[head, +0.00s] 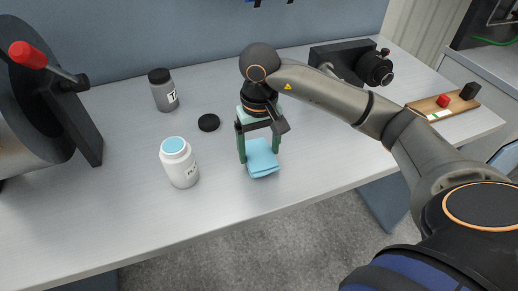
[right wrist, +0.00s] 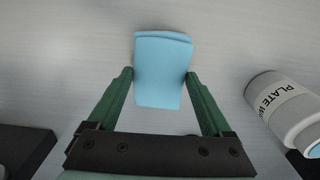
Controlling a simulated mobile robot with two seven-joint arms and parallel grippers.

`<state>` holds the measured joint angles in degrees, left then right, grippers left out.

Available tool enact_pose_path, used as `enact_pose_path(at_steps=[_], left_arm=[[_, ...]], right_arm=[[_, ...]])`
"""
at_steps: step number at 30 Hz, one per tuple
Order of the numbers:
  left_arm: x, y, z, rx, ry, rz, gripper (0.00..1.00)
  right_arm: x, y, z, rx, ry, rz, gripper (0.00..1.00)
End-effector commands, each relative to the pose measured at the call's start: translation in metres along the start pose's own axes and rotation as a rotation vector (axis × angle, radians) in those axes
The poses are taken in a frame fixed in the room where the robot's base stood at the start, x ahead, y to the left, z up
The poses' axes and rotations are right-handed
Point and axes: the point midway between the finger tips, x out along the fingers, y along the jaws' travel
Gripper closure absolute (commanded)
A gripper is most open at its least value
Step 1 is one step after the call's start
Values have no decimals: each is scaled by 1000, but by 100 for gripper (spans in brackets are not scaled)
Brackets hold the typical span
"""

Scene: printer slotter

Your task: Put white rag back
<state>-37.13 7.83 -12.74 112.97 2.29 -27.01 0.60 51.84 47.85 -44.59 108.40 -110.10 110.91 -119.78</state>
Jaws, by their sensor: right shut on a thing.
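A folded cloth (head: 262,160), light blue rather than white in the pictures, is at the middle of the metal table. It also shows in the right wrist view (right wrist: 162,95). My right gripper (head: 259,153) points down over it, with one green finger on each side. The gripper (right wrist: 158,75) is shut on the cloth. I cannot tell whether the cloth rests on the table or hangs just above it. My left gripper is not in view.
A white bottle (head: 181,165) with a light-blue top stands left of the cloth. Behind are a black cap (head: 209,122) and a grey bottle (head: 163,92). A black device (head: 350,60) and wooden board (head: 430,106) lie right. The front table edge is near.

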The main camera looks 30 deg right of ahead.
Motion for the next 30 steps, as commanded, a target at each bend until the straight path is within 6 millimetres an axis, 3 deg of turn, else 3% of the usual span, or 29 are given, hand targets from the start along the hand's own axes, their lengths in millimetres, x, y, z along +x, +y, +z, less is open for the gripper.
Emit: enact_pose_path(at_steps=[13, 14, 15, 18, 26, 30], left_arm=[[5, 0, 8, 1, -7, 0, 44], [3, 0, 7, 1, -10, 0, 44], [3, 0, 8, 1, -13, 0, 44], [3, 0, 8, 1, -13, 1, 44], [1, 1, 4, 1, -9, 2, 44], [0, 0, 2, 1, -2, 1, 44]], right_arm=[[11, 0, 0, 0, 1, -1, 61], [9, 0, 0, 0, 1, -1, 13], [8, 0, 0, 0, 1, -1, 8], [8, 0, 0, 0, 1, -1, 0], [6, 0, 0, 0, 1, -1, 0], [-7, -1, -1, 0, 6, -2, 0]])
